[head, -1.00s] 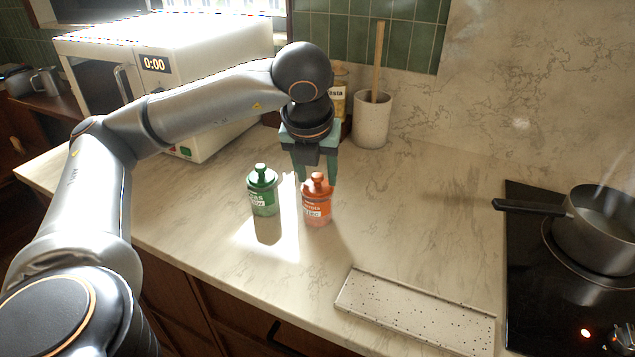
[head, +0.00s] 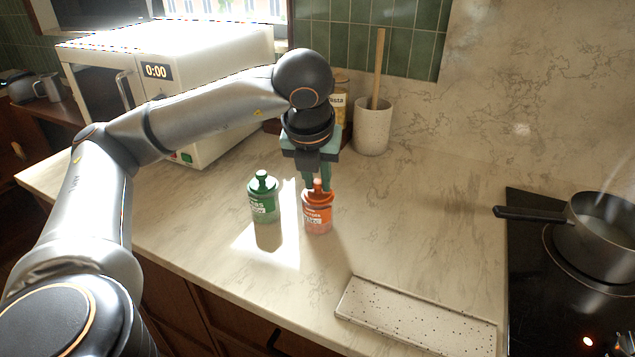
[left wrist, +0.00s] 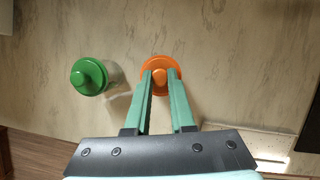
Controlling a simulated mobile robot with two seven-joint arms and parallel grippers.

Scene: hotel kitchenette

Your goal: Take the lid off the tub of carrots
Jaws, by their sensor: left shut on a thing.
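The tub of carrots (head: 317,219) stands upright on the counter, with an orange label and an orange knobbed lid (head: 318,197). The lid is seated on the tub. My left gripper (head: 318,186) points down from above and is shut on the lid's knob. In the left wrist view the two green fingers (left wrist: 160,78) lie either side of the knob, over the orange lid (left wrist: 161,64). The fingers hide part of the knob in the head view. My right gripper is not in view.
A green-lidded tub (head: 263,198) stands close to the left. A speckled tray (head: 415,318) lies at the front. A pan (head: 597,235) sits on the hob at right. A microwave (head: 165,85) and a utensil crock (head: 373,127) stand behind. The counter right of the tub is clear.

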